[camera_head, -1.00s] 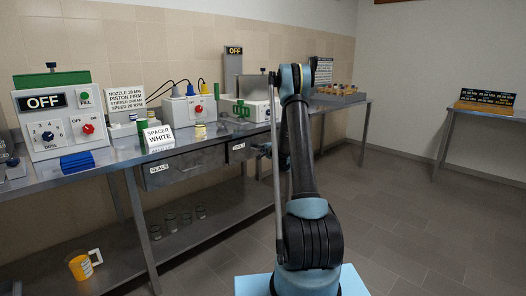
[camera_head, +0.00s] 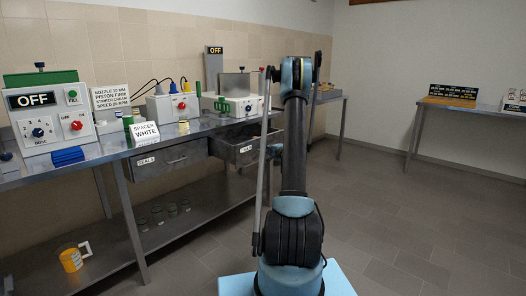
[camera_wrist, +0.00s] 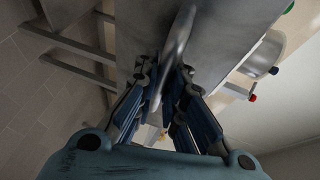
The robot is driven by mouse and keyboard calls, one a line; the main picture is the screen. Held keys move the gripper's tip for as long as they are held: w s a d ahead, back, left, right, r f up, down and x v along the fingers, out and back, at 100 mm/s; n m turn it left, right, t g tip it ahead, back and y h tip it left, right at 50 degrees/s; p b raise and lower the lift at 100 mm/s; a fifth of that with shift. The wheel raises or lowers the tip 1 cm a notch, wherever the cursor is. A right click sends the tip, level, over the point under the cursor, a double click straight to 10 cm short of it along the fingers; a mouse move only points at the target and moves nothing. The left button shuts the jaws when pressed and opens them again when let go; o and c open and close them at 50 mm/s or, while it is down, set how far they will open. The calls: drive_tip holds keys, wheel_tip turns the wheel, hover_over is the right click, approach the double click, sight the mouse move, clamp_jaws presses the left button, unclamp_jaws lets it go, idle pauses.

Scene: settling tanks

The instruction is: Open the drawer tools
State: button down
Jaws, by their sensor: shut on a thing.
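The grey metal drawer with the partly hidden label, the tools drawer (camera_head: 234,148), hangs under the bench, right of the drawer labelled SEALS (camera_head: 168,159). It stands pulled out, and its open top shows. My gripper (camera_wrist: 163,92) is shut on the drawer's curved metal handle (camera_wrist: 182,35) in the wrist view. The drawer front (camera_wrist: 130,20) fills the top middle of that view. In the head view my gripper (camera_head: 274,152) is at the drawer front, mostly hidden behind my arm.
The steel bench (camera_head: 110,147) carries a box reading OFF (camera_head: 50,120), a SPACER WHITE sign (camera_head: 145,132) and other devices. Glass jars (camera_head: 172,209) and a yellow mug (camera_head: 71,259) stand on its lower shelf. Floor to the right (camera_head: 400,210) is clear up to a side table (camera_head: 440,107).

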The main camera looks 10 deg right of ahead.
drive_tip(key=shift+s+d, duration=0.25)
drive_tip(key=shift+s, duration=0.2)
drive_tip(key=shift+s+d, duration=0.2)
drive_tip(key=shift+s, duration=0.25)
drive_tip(key=c, duration=1.7)
unclamp_jaws()
drive_tip(key=shift+f, duration=0.1)
drive_tip(key=shift+o, duration=0.2)
drive_tip(key=shift+w+d, duration=0.1)
drive_tip(key=v, duration=1.2)
